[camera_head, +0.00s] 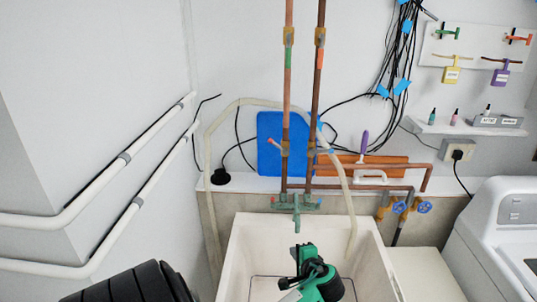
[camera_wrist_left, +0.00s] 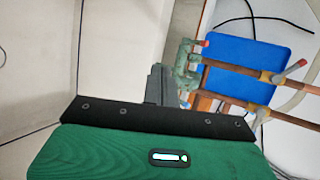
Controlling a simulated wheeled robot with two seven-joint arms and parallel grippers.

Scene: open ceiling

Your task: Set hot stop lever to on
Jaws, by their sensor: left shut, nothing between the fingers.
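Two copper pipes run down the wall to a greenish faucet (camera_head: 296,203) above a white sink. The hot stop lever (camera_head: 274,144), with an orange-red tip, sticks out up and left from the left pipe. In the wrist view a red-tipped lever (camera_wrist_left: 290,72) stands out from a pipe, apart from the fingers. My left gripper (camera_head: 305,256), green and black, is over the sink, lower and nearer than the faucet. Its fingers (camera_wrist_left: 157,84) are shut and empty, and touch no lever. My right gripper is not in view.
The sink (camera_head: 240,262) lies below my left gripper. A blue board (camera_head: 269,143) is behind the pipes, and a pale hose (camera_head: 208,140) loops around them. Blue-handled valves (camera_head: 424,207) are at right. A white machine (camera_head: 500,240) stands at far right. Wall pipes (camera_head: 120,160) run along the left.

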